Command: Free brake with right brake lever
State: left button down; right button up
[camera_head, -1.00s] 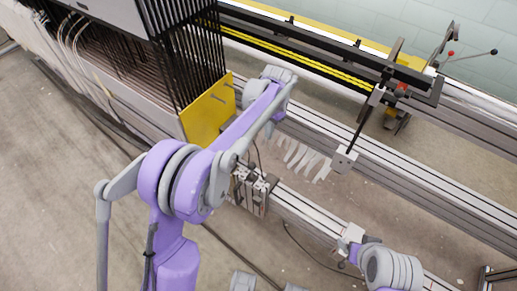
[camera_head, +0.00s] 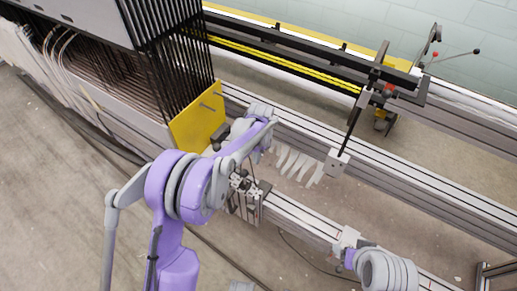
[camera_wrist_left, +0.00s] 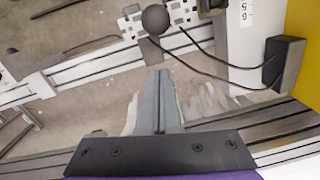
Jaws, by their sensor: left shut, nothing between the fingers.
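Two thin brake levers show at the far right in the head view: one with a red knob (camera_head: 435,58) and one with a dark knob (camera_head: 477,51). They sit on the bracket of the back beam. My left arm reaches across the middle, well away from the levers. My left gripper (camera_wrist_left: 160,76) shows in the left wrist view, its grey fingers shut and empty. In the head view its fingers are hidden behind the arm. My right arm's grey wrist (camera_head: 388,270) is at the lower right; its fingers cannot be made out.
A yellow end plate (camera_head: 199,121) and black frames stand left of my left wrist. White strips (camera_head: 295,163) hang at the middle rail. A slanted black bar (camera_head: 354,122) ends in a white block (camera_head: 337,162). The front rail carries a metal clamp unit (camera_head: 247,198).

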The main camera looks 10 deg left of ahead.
aim_at(245, 172)
pick_arm(q)
jog(key=shift+s+a+f, duration=0.1)
jog(key=shift+s+a, duration=0.35)
jog(key=shift+s, duration=0.25)
jog(key=shift+s+a+f, duration=0.1)
jog(key=shift+s+a, duration=0.3)
jog(key=shift+s, duration=0.3)
jog(key=shift+s, duration=0.1)
jog(key=shift+s+a+r+t, duration=0.15)
jog(key=shift+s+t, duration=0.15)
jog(key=shift+t, duration=0.1)
jog(key=shift+s+a+h, duration=0.1)
jog(key=shift+s+h, duration=0.1)
jog(key=shift+h, duration=0.1)
jog(key=shift+s+a+t+b, duration=0.2)
jog(key=shift+s+t+b, duration=0.15)
jog(key=shift+s+t, duration=0.2)
jog(key=shift+s+a+t+b, duration=0.15)
jog(key=shift+s+t+b, duration=0.15)
jog(key=shift+s+t, duration=0.2)
jog(key=s+a+f+t+h+b, duration=0.1)
jog(key=s+f+t+b, duration=0.1)
jog(key=s+b, duration=0.1)
jog(key=s+a+f+t+h+b, duration=0.1)
jog(key=s+a+f+t+b, duration=0.1)
jog(key=s, duration=0.3)
jog(key=shift+s+t+b, duration=0.35)
jog(key=shift+s+b, duration=0.05)
